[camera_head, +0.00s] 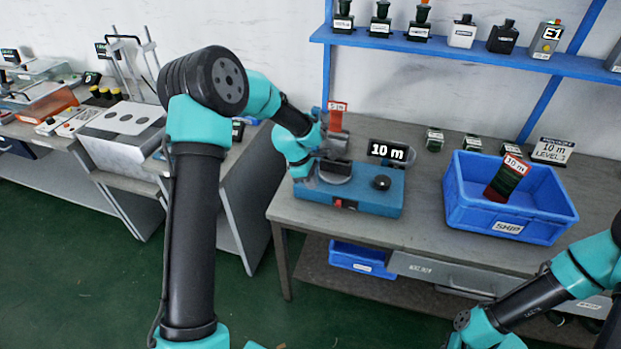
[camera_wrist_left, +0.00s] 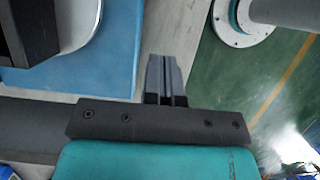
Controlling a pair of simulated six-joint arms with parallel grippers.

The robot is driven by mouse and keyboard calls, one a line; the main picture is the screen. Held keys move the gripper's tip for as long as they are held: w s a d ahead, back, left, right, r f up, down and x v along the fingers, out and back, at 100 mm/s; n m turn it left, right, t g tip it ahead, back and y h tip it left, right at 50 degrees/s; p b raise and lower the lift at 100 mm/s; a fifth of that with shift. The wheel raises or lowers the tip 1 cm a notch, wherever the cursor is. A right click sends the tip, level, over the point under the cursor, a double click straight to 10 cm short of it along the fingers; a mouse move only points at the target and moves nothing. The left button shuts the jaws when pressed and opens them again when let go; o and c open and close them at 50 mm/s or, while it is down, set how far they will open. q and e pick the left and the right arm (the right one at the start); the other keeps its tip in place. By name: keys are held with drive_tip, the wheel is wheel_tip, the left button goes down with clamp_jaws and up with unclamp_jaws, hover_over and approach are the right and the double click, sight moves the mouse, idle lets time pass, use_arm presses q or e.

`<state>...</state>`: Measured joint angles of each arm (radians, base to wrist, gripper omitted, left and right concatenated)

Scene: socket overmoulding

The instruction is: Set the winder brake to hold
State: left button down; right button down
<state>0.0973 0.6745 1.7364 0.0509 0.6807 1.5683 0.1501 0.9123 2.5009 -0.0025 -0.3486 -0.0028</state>
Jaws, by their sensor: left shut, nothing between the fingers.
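The winder has a blue base (camera_head: 375,202) on the bench, with a black round knob (camera_head: 381,183) on its top right and a small red part (camera_head: 345,204) on its front. Which of these is the brake, and how it is set, I cannot tell. My left gripper (camera_head: 310,181) is at the winder's left side, mostly hidden behind my own wrist. In the left wrist view my left gripper (camera_wrist_left: 165,60) is shut and empty, its fingers beside the blue base (camera_wrist_left: 110,62) and apart from it.
A display reading 10 m (camera_head: 388,151) stands behind the winder. A red-tagged part (camera_head: 337,117) rises behind it. A blue SHIP bin (camera_head: 470,222) stands to the right, holding a dark red-tagged item (camera_head: 508,176). A blue shelf (camera_head: 450,52) with bottles hangs above.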

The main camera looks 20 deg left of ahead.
sight(338, 204)
use_arm(q)
drive_tip(key=x, duration=0.6)
drive_tip(key=d, duration=0.2)
drive_tip(key=shift+w+d+f, duration=0.1)
drive_tip(key=shift+w+d, duration=0.05)
drive_tip(key=shift+d, duration=0.15)
drive_tip(key=shift+w+d, duration=0.15)
drive_tip(key=shift+d, duration=0.6)
drive_tip(key=shift+d, duration=0.1)
